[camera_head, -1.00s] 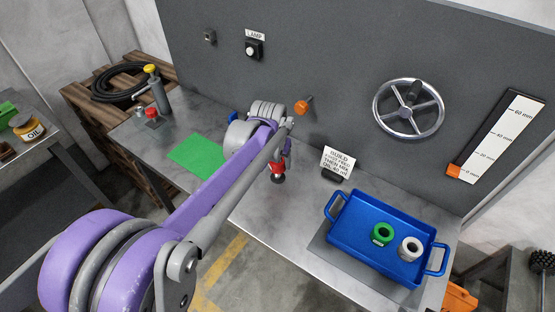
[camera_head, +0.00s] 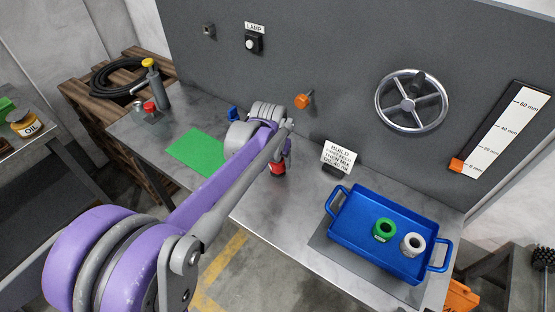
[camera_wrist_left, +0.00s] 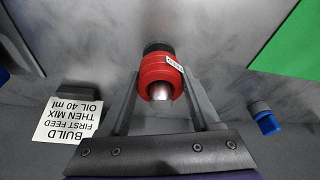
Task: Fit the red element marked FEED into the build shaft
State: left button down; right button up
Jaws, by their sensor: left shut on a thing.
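The red element (camera_wrist_left: 158,72) is a red ring with a small white label whose lettering is too small to read. It also shows in the head view (camera_head: 278,168), low over the bench. My left gripper (camera_wrist_left: 161,84) is shut on it, one finger on each side; in the head view the gripper (camera_head: 281,155) is partly hidden by my arm. A bright metal shaft end (camera_wrist_left: 160,92) shows in the ring's middle. A dark round part (camera_wrist_left: 157,47) shows just past the ring. Whether the ring is fully seated is hidden. My right gripper is out of view.
A blue tray (camera_head: 336,231) at the right holds a green ring (camera_head: 383,230) and a white ring (camera_head: 413,243). A BUILD sign (camera_head: 338,155) stands close to the right of my gripper. A green mat (camera_head: 197,150) lies left; the grey wall rises behind.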

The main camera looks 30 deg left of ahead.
pick_arm(q)
jog(key=shift+f+b, duration=0.35)
jog(key=shift+f, duration=0.2)
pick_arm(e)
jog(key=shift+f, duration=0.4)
